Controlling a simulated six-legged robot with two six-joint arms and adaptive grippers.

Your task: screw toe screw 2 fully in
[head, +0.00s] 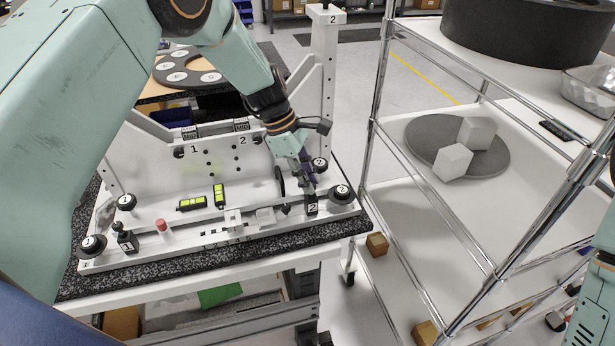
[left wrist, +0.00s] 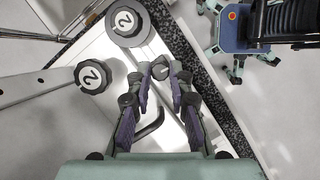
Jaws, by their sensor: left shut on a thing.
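My left gripper (head: 308,184) reaches down to the right end of the white fixture (head: 235,160). It is at the dark block labelled 2 (head: 312,206). In the left wrist view my left gripper (left wrist: 161,78) has its fingertips closed around the dark round head of toe screw 2 (left wrist: 159,69). The fingers hide most of the screw in the head view, and its depth cannot be told. A matching dark block labelled 1 (head: 127,240) stands at the left end. My right gripper is not in view.
Two black knobs marked 2 (head: 340,193) (head: 320,164) stand close to the left gripper. Black and yellow-green levels (head: 219,195) and a red-topped peg (head: 162,226) are on the fixture. A wire-frame cart (head: 385,150) stands to the right.

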